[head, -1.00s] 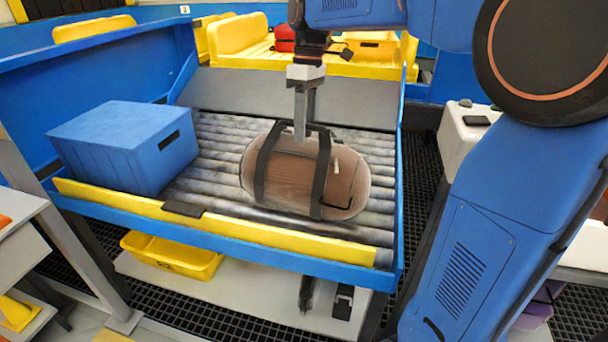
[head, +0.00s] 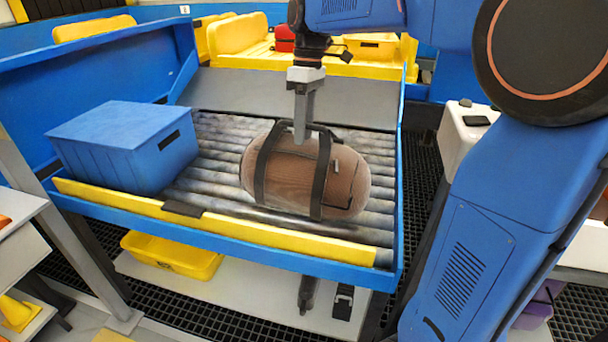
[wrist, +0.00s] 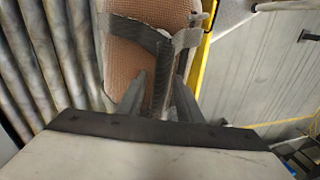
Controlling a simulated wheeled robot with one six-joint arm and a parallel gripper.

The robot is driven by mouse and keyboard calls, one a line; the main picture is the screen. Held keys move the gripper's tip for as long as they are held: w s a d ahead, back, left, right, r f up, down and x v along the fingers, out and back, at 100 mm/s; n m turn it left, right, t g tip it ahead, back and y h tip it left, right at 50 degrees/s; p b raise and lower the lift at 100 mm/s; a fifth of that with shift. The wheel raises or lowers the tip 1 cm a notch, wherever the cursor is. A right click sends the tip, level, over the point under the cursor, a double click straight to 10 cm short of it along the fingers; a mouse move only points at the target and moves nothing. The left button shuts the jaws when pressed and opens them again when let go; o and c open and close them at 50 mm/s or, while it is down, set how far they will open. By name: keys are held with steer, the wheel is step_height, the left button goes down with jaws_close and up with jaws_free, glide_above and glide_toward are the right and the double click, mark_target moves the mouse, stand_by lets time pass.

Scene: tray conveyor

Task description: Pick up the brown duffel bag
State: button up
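The brown duffel bag (head: 345,185) lies on the roller conveyor, with dark straps around it and dark handles on top. My gripper (head: 300,138) points down at the top of the bag, at the handles. In the wrist view, the two fingers (wrist: 161,78) stand apart, with a dark handle strap between them and the bag's brown fabric (wrist: 120,55) beyond. The gripper looks open around the strap. Whether the fingers touch the strap is hard to tell. The bag's underside is hidden.
A blue lidded box (head: 120,145) stands left of the bag on the rollers (head: 215,170). A yellow front rail (head: 290,240) and blue side walls edge the conveyor. A yellow bin (head: 170,255) sits below. Yellow trays with a red item (head: 284,38) are behind.

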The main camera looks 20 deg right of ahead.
jaws_close()
stand_by(1.3)
